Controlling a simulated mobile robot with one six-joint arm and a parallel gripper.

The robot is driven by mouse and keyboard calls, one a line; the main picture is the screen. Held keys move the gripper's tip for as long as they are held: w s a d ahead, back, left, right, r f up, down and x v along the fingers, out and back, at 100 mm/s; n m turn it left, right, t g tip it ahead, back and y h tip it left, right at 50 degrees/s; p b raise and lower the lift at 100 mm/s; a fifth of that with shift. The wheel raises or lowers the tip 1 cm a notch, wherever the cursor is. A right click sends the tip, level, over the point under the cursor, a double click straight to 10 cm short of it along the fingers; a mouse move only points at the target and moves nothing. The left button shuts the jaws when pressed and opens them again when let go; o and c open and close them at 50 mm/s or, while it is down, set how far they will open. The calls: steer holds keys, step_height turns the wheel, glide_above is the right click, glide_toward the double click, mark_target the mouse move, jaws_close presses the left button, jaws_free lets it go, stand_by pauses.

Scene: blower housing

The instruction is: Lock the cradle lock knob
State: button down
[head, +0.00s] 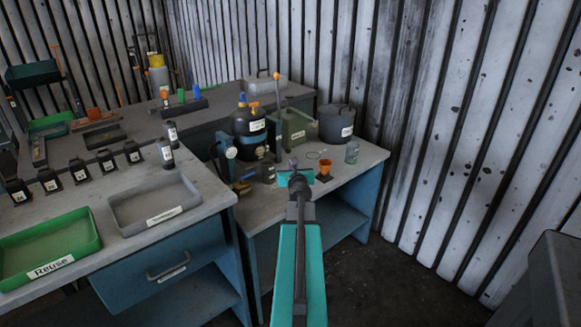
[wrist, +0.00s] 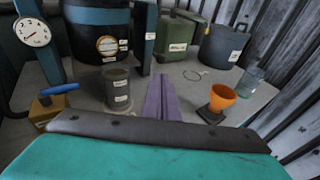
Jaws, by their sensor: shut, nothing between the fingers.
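I cannot pick out the cradle lock knob with certainty in either view. A dark canister (head: 247,122) with a teal band stands on the right-hand bench; its lower part shows in the wrist view (wrist: 97,47). A teal upright (wrist: 143,38) stands just right of it, and a round gauge (wrist: 33,32) is at its left. A blue handle (wrist: 60,89) sits on a brass-coloured block (wrist: 47,107) at the front left. My gripper (head: 293,163) is over the bench front, shut and empty. Its fingers (wrist: 160,82) point toward the upright, apart from the canister as seen.
A small dark labelled cylinder (wrist: 117,88) stands left of my fingers. An orange cup (wrist: 222,97) on a dark base and a clear jar (wrist: 250,82) stand right. A green can (head: 296,129) and grey pot (head: 337,122) are behind. Trays (head: 155,205) occupy the left bench.

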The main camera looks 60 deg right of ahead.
glide_toward(284, 148)
steer(key=shift+w+d+f, duration=0.15)
steer(key=shift+d+f, duration=0.1)
steer(key=shift+d, duration=0.3)
steer(key=shift+w+d+f, duration=0.15)
steer(key=shift+d+f, duration=0.05)
steer(key=shift+d, duration=0.4)
steer(key=shift+w+d+f, duration=0.15)
steer(key=shift+d+f, duration=0.1)
steer(key=shift+d, duration=0.3)
steer(key=shift+w+d+r+p, duration=0.1)
steer(key=shift+w+d+p, duration=0.2)
steer(key=shift+w, duration=0.4)
steer(key=shift+w+d+p, duration=0.2)
steer(key=shift+w+p, duration=0.1)
steer(key=shift+w, duration=0.4)
steer(key=shift+r, duration=0.1)
steer(key=shift+w+r, duration=0.1)
steer(key=shift+w, duration=0.05)
steer(key=shift+a, duration=0.15)
